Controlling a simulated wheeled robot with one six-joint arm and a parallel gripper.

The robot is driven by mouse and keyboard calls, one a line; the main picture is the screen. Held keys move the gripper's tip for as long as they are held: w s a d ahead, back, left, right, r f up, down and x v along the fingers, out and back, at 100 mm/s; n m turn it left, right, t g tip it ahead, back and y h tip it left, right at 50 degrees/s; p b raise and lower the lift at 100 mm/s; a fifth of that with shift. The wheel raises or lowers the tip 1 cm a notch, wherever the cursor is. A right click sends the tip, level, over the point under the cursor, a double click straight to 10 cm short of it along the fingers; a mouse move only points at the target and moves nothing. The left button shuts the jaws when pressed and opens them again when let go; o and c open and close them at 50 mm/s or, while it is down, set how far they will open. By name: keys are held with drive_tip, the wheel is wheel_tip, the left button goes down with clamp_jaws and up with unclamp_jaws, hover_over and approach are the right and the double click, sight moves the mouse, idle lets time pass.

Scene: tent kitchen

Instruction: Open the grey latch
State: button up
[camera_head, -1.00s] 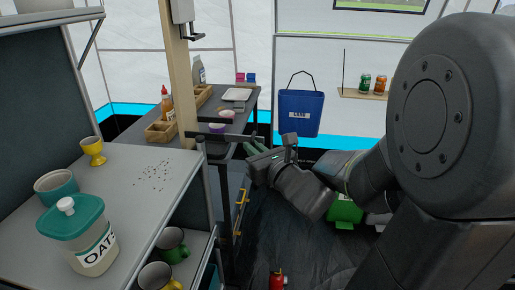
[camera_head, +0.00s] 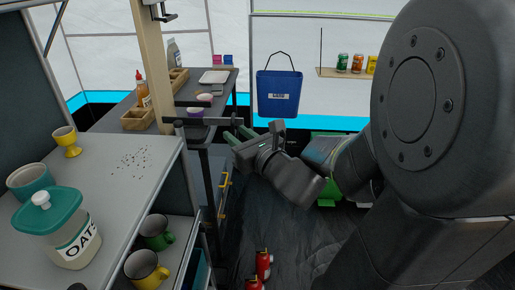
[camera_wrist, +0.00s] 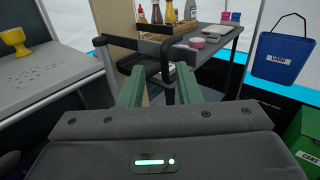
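A dark grey latch-like bar (camera_head: 198,121) crosses the top of an upright post beside the shelf unit in the head view. In the wrist view a grey rounded bar end (camera_wrist: 101,42) stands left of a black upright bar (camera_wrist: 167,58). I cannot tell for sure which part is the grey latch. My gripper (camera_head: 238,133) is just right of these bars, its green fingers pointing at them. In the wrist view my gripper (camera_wrist: 160,75) is open, with the black bar showing between and beyond the fingers. It holds nothing, and contact is not visible.
A shelf unit (camera_head: 155,180) with an oats jar (camera_head: 70,235), cups and mugs stands at left. A wooden post (camera_head: 149,70) rises behind it. A back table (camera_head: 185,95) holds bottles and trays. A blue bin (camera_head: 278,93) hangs behind. Red canisters (camera_head: 263,264) stand on the floor.

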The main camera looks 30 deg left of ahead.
drive_tip(key=p+v, duration=0.1)
drive_tip(key=v, duration=0.9)
drive_tip(key=shift+s+d, duration=0.2)
drive_tip(key=shift+d, duration=0.1)
drive_tip(key=shift+a, duration=0.1)
drive_tip(key=b, duration=0.2)
approach(222, 122)
drive_tip(key=x, duration=0.4)
drive_tip(key=shift+w+a, duration=0.1)
drive_tip(key=shift+a, duration=0.25)
